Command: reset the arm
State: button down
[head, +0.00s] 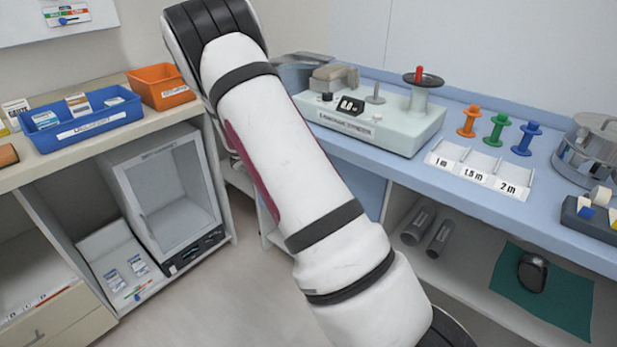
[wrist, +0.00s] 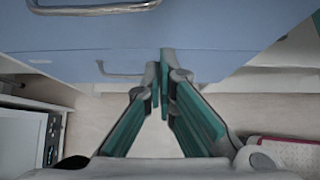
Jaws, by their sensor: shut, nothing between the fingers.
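My white arm with black bands crosses the middle of the head view, from top centre-left down to the lower right. My gripper (wrist: 164,88) shows in the wrist view, with its green-padded fingers brought together at the tips and nothing between them. It points toward the blue drawer front (wrist: 215,65) of a cabinet, with a metal handle (wrist: 120,75) just left of the fingertips. I cannot tell whether the fingertips touch the drawer front. The gripper does not show in the head view.
The blue counter (head: 452,135) at right holds a bandage winder (head: 390,122), coloured spools (head: 497,130) and a length tray (head: 475,165). The left counter holds a blue bin (head: 85,120) and an orange bin (head: 160,88). A glass-door cabinet (head: 170,195) stands below. Floor (head: 215,290) between is clear.

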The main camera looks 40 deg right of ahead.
jog(key=shift+v, duration=1.8)
jog(key=s+a+r+m+y+p, duration=0.1)
jog(key=s+a+r+m+p, duration=0.15)
jog(key=s+r+m, duration=0.35)
jog(key=s+a+r+m+y+p, duration=0.15)
jog(key=s+a+r, duration=0.25)
jog(key=r, duration=0.5)
jog(key=s+a+r+m+y+p, duration=0.1)
jog(key=s+a+r+m+p, duration=0.2)
jog(key=r, duration=0.4)
jog(key=s+a+r+m+t+y+p, duration=0.1)
jog(key=s+a+r+m+y, duration=0.1)
jog(key=s, duration=0.6)
jog(key=s+a+r+m+t+y+p, duration=0.1)
jog(key=s+a+r+m+y+p, duration=0.1)
jog(key=s+a+r+m, duration=0.2)
jog(key=s+a+r+m+y+p, duration=0.2)
jog(key=s+a+r, duration=0.4)
jog(key=s+a, duration=0.5)
jog(key=shift+s+r+m+t, duration=0.4)
jog(key=shift+s+m, duration=0.15)
jog(key=shift+s, duration=0.4)
